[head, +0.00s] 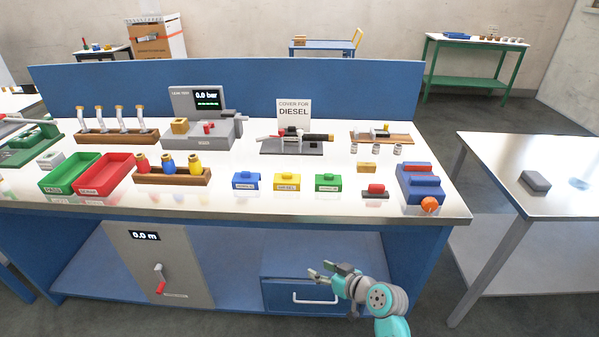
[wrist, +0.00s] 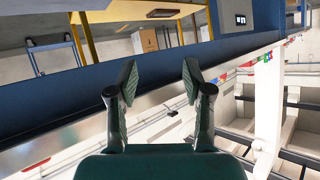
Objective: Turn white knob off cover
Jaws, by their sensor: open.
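A sign reading "COVER FOR DIESEL" (head: 293,112) stands at the back of the white workbench. In front of it is a dark grey fixture (head: 290,147) with a black cylinder lying across it and a red-tipped part at its left. A small white part shows on top of the fixture; I cannot tell for sure whether it is the white knob, nor make out the cover. My gripper (head: 333,269) is open and empty, in front of the bench and below its top, well apart from the fixture. The wrist view shows its two fingers (wrist: 160,82) spread with nothing between them.
Blue, yellow and green blocks (head: 287,182) stand in a row near the bench front. A blue device with an orange knob (head: 430,204) is at the right corner. A blue drawer (head: 315,296) is below the bench top. A grey side table (head: 520,150) stands at right.

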